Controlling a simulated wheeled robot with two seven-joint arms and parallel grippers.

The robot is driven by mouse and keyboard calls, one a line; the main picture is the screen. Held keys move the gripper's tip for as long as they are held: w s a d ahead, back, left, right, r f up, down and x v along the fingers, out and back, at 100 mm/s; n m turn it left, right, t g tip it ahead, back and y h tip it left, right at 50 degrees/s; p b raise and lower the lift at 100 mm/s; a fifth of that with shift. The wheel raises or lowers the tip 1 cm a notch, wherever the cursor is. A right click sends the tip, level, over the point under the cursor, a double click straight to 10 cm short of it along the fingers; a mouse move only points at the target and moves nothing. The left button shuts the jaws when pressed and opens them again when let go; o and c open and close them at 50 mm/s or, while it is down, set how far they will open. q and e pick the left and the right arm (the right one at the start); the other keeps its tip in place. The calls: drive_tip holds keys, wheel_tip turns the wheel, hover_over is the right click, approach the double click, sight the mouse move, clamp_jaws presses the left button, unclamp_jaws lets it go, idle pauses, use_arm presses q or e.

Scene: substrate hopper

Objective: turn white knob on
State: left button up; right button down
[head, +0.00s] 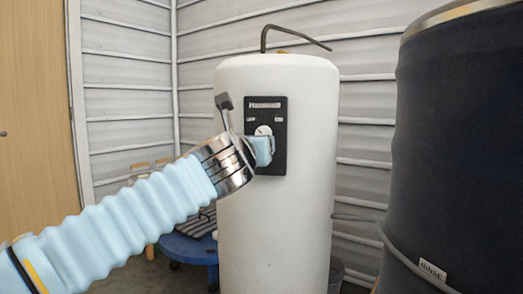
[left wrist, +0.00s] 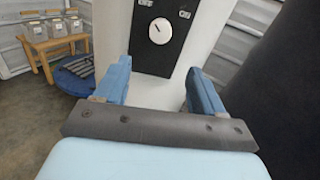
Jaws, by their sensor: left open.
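The white knob (head: 263,131) sits on a black panel (head: 279,165) on the front of a white cylindrical tank (head: 300,225). In the left wrist view the knob (left wrist: 160,30) is fully seen, with a dark pointer mark and labels above it on either side. My left gripper (head: 262,150) is just in front of the panel and covers part of the knob's lower side in the head view. In the left wrist view its blue fingers (left wrist: 155,84) are apart and empty, with the knob beyond their tips. My right gripper is not in view.
A large dark barrel (head: 460,150) stands close at the right. A bent dark pipe (head: 290,37) rises from the tank's top. A blue wheeled base (head: 188,249) and a wooden stand (left wrist: 55,42) are at the left behind the tank.

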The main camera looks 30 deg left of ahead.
sight(263, 130)
use_arm(q)
drive_tip(key=p+x, duration=0.1)
drive_tip(key=x, duration=1.2)
drive_tip(key=shift+r, duration=0.55)
drive_tip(key=shift+c, duration=0.3)
drive_tip(key=c, duration=1)
